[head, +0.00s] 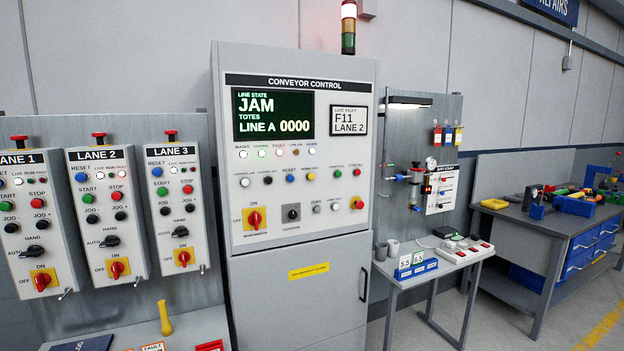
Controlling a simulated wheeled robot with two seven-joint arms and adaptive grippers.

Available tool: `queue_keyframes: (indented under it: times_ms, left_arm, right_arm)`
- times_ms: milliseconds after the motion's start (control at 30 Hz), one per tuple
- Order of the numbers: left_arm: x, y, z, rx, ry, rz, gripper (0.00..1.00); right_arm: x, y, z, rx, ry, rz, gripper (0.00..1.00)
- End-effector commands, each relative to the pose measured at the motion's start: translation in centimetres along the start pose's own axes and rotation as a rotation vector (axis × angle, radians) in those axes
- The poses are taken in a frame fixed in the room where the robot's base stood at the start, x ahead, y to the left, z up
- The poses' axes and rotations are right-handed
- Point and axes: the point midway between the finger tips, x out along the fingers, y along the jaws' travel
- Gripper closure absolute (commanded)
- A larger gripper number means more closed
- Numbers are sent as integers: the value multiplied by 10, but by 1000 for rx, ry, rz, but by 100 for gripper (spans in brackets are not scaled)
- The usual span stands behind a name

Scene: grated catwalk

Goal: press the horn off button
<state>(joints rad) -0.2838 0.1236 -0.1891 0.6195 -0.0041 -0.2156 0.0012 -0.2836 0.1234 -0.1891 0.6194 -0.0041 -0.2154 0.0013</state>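The grey conveyor control cabinet (294,264) stands in the middle of the head view. Its panel has a row of push buttons: white (244,182), black (267,180), blue (290,178), yellow (311,176), green (337,173) and red (357,172). The small labels over them are too small to read, so I cannot tell which is the horn off button. The screen (272,112) reads JAM, LINE A 0000. A stack light (348,28) on top has its upper segment lit. Neither gripper is in view.
Lane boxes (108,215) with buttons and red-yellow switches hang at left, above a shelf with a yellow-handled object (165,318). At right are a small table (405,282) with cups and a workbench (530,222) with bins. The cabinet's front looks unobstructed.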

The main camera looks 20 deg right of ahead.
Motion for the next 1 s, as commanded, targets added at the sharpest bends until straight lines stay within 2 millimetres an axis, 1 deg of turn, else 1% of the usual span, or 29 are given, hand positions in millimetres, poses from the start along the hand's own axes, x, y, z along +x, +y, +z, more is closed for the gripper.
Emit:
queue_keyframes:
  times_ms: [33,67,100,1000]
  left_arm:
    - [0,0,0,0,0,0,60]
    - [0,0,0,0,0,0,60]
    - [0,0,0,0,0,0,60]
    - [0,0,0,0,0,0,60]
  right_arm:
    - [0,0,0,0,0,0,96]
    - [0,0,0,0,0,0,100]
    - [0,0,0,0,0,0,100]
    - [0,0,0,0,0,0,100]
